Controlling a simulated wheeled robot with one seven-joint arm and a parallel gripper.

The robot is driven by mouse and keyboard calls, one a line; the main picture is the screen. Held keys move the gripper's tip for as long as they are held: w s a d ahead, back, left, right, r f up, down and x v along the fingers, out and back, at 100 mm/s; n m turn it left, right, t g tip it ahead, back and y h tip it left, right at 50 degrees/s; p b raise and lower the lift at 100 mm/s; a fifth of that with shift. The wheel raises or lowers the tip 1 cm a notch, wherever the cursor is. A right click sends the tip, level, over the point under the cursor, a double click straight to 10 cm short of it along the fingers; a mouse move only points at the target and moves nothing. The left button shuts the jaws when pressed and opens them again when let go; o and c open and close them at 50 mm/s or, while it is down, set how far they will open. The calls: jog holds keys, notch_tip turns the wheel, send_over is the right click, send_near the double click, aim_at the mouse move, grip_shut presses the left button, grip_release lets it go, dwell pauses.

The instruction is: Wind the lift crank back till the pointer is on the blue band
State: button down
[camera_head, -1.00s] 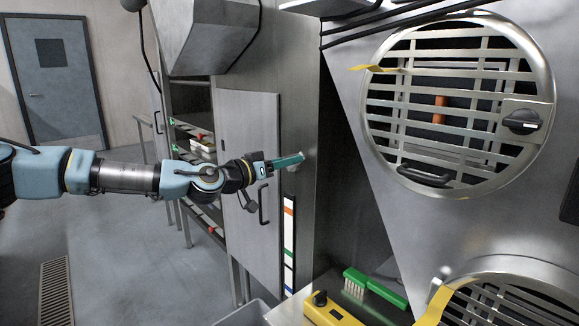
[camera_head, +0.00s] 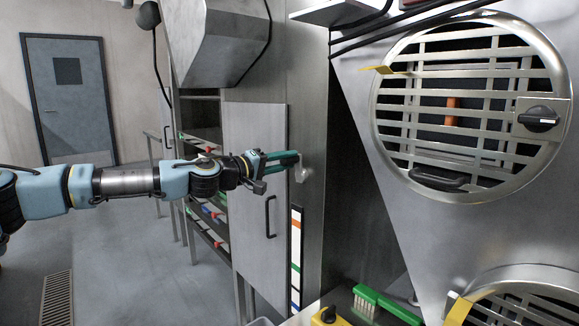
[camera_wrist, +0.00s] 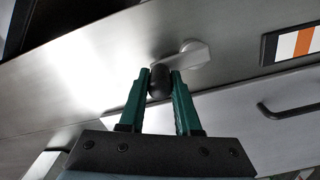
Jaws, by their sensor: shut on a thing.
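The lift crank (camera_wrist: 194,54) is a short grey arm on a metal panel with a dark round knob (camera_wrist: 159,84). My gripper (camera_wrist: 160,73) has its two green fingers closed around the knob in the wrist view. In the head view, my gripper (camera_head: 295,157) reaches the cabinet's front from the left, and the crank (camera_head: 303,173) shows just below and right of the fingertips. Below it is a white scale strip (camera_head: 296,245) with orange, green and blue bands; its orange band (camera_wrist: 302,42) shows in the wrist view. I cannot make out the pointer.
A grey cabinet door (camera_head: 255,190) with a dark handle (camera_head: 270,217) is under my wrist. At right is a large round grille (camera_head: 470,105). A green brush (camera_head: 385,303) and a yellow box (camera_head: 335,318) lie low at the front. Open floor (camera_head: 110,235) is at left.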

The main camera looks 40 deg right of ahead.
jog(key=w+n, duration=0.1)
jog(key=n, duration=0.2)
jog(key=shift+w+f+b, duration=0.2)
jog(key=shift+b, duration=0.1)
jog(key=shift+w+d+f+n+b, duration=0.15)
jog(key=shift+w+f+n, duration=0.25)
jog(key=shift+n, duration=0.95)
jog(key=shift+w+a+f+n+b, duration=0.1)
jog(key=shift+w+f+n+b, duration=0.25)
jog(key=shift+n, duration=0.95)
jog(key=shift+w+d+f+n+b, duration=0.1)
jog(key=shift+w+f+n, duration=0.35)
jog(key=shift+n, duration=0.9)
jog(key=shift+w, duration=0.1)
jog(key=c, duration=0.6)
grip_release()
jog(key=shift+r, duration=0.1)
